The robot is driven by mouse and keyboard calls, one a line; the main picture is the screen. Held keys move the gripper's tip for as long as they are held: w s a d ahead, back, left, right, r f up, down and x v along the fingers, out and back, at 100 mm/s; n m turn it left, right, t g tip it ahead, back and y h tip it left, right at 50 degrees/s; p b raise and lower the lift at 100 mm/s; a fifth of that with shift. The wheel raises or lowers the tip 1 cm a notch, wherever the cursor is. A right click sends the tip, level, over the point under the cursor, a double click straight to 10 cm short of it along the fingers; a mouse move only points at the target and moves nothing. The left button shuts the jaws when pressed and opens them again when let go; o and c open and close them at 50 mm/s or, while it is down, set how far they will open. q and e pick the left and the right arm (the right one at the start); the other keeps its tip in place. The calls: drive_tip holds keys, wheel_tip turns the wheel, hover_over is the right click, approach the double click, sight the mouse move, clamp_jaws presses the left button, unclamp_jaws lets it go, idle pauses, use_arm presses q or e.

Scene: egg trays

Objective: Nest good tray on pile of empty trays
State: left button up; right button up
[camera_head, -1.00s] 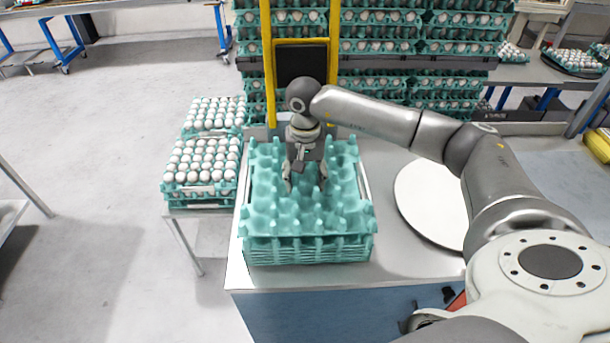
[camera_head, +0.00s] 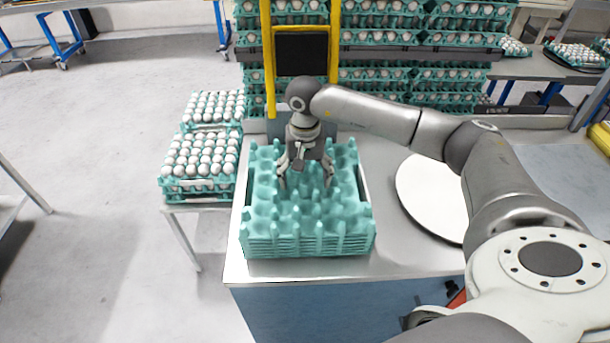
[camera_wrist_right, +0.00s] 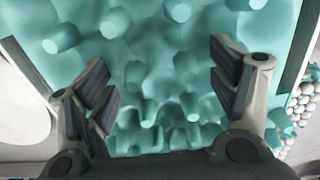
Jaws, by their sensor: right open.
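A pile of empty teal egg trays (camera_head: 307,243) stands on the metal table in the head view, its top tray showing rows of empty cups and posts. My right gripper (camera_head: 307,180) is over the middle of the pile, pointing down, its fingers spread and nothing between them. In the right wrist view my right gripper (camera_wrist_right: 160,100) is open, with the bare teal tray surface (camera_wrist_right: 150,50) close below and between the fingers. I cannot tell whether the fingertips touch the tray. No separate tray is in the gripper. My left gripper is out of view.
Trays full of white eggs (camera_head: 199,183) stand on a low stand left of the pile. A white round plate (camera_head: 432,198) lies on the table to the right. A yellow frame (camera_head: 267,60) and stacked egg trays (camera_head: 415,60) rise behind.

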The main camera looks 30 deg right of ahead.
drive_tip(key=shift+r, duration=0.2)
use_arm(q)
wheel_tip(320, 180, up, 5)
drive_tip(key=p, duration=0.5)
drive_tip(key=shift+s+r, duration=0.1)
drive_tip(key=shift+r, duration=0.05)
use_arm(e)
wheel_tip(320, 180, up, 20)
drive_tip(key=shift+f, duration=0.15)
drive_tip(key=shift+f, duration=0.1)
idle(0.7)
